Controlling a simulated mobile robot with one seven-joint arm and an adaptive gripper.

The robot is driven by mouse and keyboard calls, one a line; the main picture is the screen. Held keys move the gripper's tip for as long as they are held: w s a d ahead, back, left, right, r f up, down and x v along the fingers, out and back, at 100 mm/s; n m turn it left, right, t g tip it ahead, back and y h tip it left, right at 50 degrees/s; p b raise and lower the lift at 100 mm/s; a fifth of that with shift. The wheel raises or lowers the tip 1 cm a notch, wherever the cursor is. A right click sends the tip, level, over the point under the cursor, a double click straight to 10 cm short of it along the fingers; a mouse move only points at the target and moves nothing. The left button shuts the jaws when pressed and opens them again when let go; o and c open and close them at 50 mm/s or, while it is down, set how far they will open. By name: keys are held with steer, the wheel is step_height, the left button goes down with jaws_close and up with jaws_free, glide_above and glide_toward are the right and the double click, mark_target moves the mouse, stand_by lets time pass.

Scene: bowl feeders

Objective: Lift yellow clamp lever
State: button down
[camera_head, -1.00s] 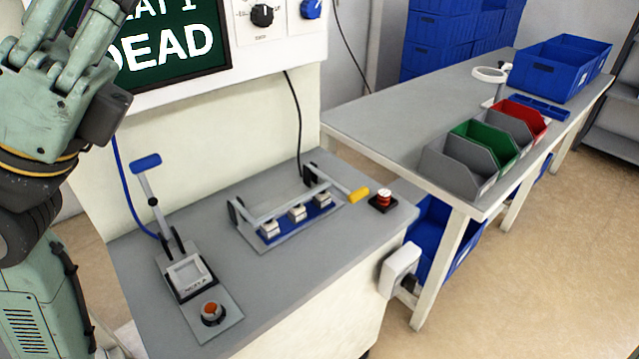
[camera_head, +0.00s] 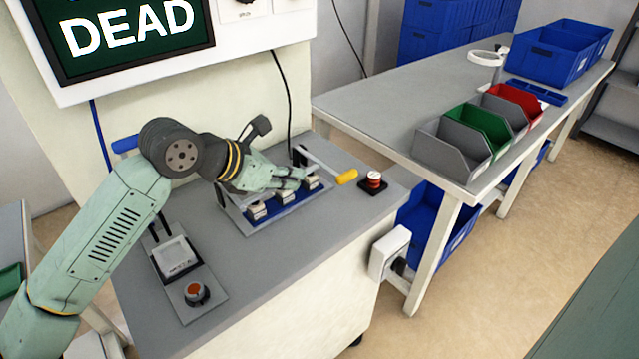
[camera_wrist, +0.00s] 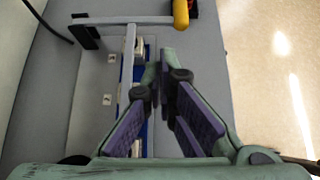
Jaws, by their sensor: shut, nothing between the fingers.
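The yellow clamp lever handle (camera_head: 347,177) sits at the right end of a grey clamp frame, above the grey bench. It also shows at the top of the wrist view (camera_wrist: 181,14), joined to a grey bar. My gripper (camera_head: 303,175) is over the clamp fixture, to the left of the yellow handle and apart from it. In the wrist view my gripper (camera_wrist: 167,55) has its fingertips close together, empty, below the handle. The blue strip (camera_head: 268,216) with small white blocks lies under my fingers, which partly hide it and the clamp bar.
A red round button (camera_head: 374,181) on a black base stands just right of the yellow handle. A fixture with a white block (camera_head: 175,255) and an orange-red button (camera_head: 196,293) are at the bench's front left. A screen panel (camera_head: 130,40) rises behind.

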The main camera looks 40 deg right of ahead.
steer(key=x, duration=1)
steer(key=shift+r, duration=0.1)
steer(key=shift+w+r, duration=0.15)
stand_by(0.3)
